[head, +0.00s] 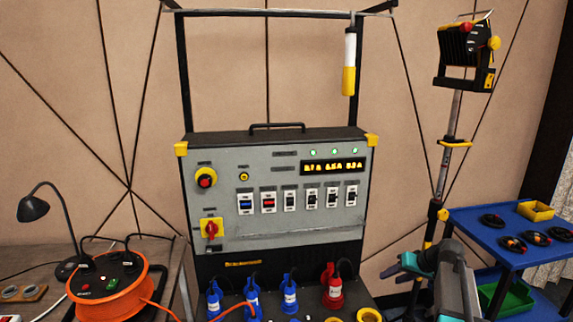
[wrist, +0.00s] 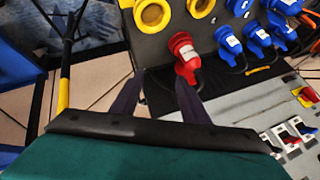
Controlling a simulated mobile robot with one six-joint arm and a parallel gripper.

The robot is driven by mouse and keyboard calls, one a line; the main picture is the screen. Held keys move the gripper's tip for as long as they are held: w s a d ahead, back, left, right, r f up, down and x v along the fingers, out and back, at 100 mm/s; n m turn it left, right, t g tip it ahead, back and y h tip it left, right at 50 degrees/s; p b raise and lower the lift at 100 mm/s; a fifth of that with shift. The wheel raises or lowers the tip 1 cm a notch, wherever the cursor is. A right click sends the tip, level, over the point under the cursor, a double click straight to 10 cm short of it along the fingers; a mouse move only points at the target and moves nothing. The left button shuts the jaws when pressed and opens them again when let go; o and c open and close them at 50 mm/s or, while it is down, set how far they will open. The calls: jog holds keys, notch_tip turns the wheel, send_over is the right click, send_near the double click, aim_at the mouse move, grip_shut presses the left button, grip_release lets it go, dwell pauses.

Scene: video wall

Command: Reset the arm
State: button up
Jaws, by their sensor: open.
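My gripper (head: 394,272) is at the lower right in the head view, in front of the lower right side of the power cabinet (head: 222,160). My teal arm link runs down from it to the bottom edge. In the wrist view my gripper (wrist: 158,84) has its two dark fingers apart with nothing between them. The red plug (head: 333,287) stands in the cabinet's lower panel, left of my gripper. It also shows in the wrist view (wrist: 184,58), beyond the fingers, and looks apart from them.
Several blue plugs (head: 290,293) and yellow sockets (head: 369,315) line the lower panel. A blue cart (head: 480,222) with coiled cables stands at right, beside a lamp stand (head: 448,150). An orange cable reel (head: 110,290) sits on a table at left. The space above my gripper looks open.

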jog(key=s+a+f+g, duration=0.2)
jog(key=s+a+f, duration=0.35)
jog(key=f, duration=0.35)
jog(key=s+a+f+g, duration=0.2)
jog(key=s+a+f, duration=0.2)
jog(key=s+f, duration=0.4)
jog(key=s+a+f+g, duration=0.2)
jog(key=s+a+f, duration=0.35)
jog(key=f, duration=0.45)
jog(key=s+a+f+g+h, duration=0.1)
jog(key=s+f, duration=0.3)
jog(key=s, duration=0.5)
jog(key=s+a+f+g+h, duration=0.1)
jog(key=s+f, duration=0.4)
jog(key=s, duration=0.5)
jog(key=s+a+f+n+g+h, duration=0.1)
jog(key=s+a+f+g+h, duration=0.1)
jog(key=s, duration=0.8)
notch_tip(320, 180, down, 2)
jog(key=shift+a+f+g, duration=0.2)
jog(key=shift+f+g, duration=0.05)
jog(key=shift+g, duration=0.65)
jog(key=shift+c, duration=1.2)
